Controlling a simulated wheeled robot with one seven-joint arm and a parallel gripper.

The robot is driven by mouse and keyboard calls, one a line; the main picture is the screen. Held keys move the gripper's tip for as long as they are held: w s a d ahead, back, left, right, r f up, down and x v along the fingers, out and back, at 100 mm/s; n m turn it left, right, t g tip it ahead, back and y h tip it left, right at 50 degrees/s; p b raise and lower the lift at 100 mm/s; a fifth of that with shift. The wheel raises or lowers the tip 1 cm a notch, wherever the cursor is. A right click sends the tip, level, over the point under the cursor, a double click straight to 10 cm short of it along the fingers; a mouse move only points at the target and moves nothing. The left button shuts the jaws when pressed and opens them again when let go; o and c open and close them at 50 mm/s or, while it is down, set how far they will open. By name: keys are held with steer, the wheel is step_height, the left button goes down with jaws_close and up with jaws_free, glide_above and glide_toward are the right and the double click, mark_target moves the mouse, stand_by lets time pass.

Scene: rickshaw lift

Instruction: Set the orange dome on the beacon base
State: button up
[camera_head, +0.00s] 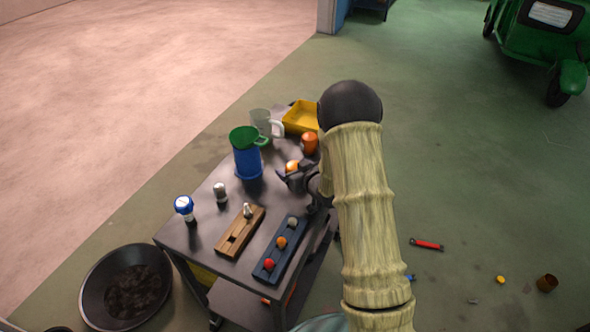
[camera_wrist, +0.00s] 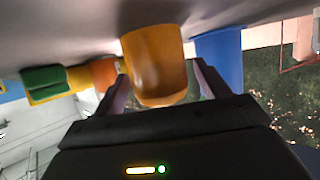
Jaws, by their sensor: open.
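An orange, rounded dome-like piece (camera_head: 292,166) stands on the dark table beside my gripper (camera_head: 286,176). In the wrist view, which looks upside down, the orange dome (camera_wrist: 153,58) is between my two open fingers. I see gaps beside it and cannot tell whether either finger touches it. A smaller orange ball-like piece (camera_head: 281,242) sits in the middle of a dark blue rack. I cannot tell for sure which thing is the beacon base; a small silver-topped piece (camera_head: 220,190) and a white piece with a blue top (camera_head: 184,204) stand at the left.
A blue jug with a green top (camera_head: 247,160) stands close left of my gripper. An orange cup (camera_head: 310,143), a grey mug (camera_head: 262,122) and a yellow tray (camera_head: 300,118) are behind. A wooden block (camera_head: 240,231) and the blue rack (camera_head: 266,270) lie in front. My arm hides the table's right side.

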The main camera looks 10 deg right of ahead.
steer(key=shift+r, duration=0.1)
steer(key=shift+r, duration=0.15)
steer(key=v, duration=1.2)
steer(key=shift+b, duration=0.3)
